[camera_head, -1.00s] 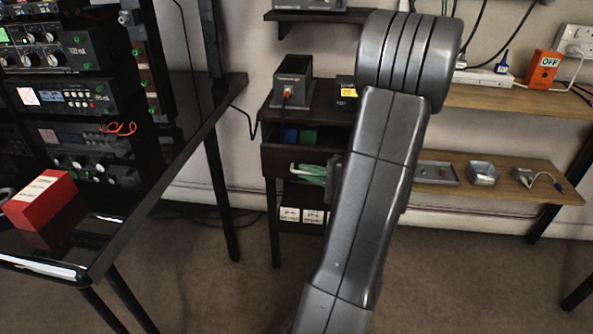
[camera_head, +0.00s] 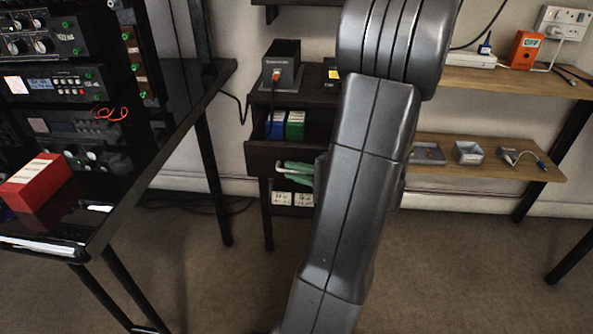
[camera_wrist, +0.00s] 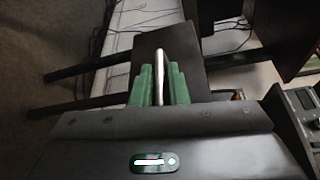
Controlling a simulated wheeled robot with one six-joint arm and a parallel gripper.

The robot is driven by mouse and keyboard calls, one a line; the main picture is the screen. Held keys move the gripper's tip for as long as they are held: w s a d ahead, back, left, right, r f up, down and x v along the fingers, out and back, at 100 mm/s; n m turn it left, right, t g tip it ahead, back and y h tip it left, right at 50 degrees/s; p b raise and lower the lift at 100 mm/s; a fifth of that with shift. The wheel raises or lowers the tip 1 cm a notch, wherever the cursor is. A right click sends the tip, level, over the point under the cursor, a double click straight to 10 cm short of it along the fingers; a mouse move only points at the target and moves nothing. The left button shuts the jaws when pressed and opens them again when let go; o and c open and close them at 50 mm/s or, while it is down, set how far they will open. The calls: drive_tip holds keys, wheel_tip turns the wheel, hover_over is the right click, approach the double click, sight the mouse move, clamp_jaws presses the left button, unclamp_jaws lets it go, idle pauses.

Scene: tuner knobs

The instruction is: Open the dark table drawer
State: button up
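The dark table drawer (camera_head: 262,160) is in the small dark table at the back centre. It stands partly open, with blue and green boxes showing inside. Its pale bar handle (camera_wrist: 159,66) lies between the green fingers of my gripper (camera_wrist: 160,84) in the wrist view, and the fingers are close on both sides of it. The dark drawer front (camera_wrist: 192,55) is just beyond the fingertips. In the head view my green fingers (camera_head: 297,170) are at the drawer front, and my arm hides the drawer's right part.
A dark box (camera_head: 281,66) stands on the small table (camera_head: 305,97). A glossy black table (camera_head: 160,130) with radio gear and a red box (camera_head: 38,182) is at the left. Wooden shelves (camera_head: 500,87) are at the right. The floor in front is clear.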

drive_tip(key=shift+o, duration=1.3)
drive_tip(key=shift+d, duration=0.15)
drive_tip(key=p+v, duration=0.3)
drive_tip(key=v, duration=1)
drive_tip(key=shift+d, duration=0.3)
drive_tip(key=shift+s+r, duration=0.1)
drive_tip(key=shift+s, duration=0.05)
drive_tip(key=b+x, duration=0.3)
drive_tip(key=x, duration=1.1)
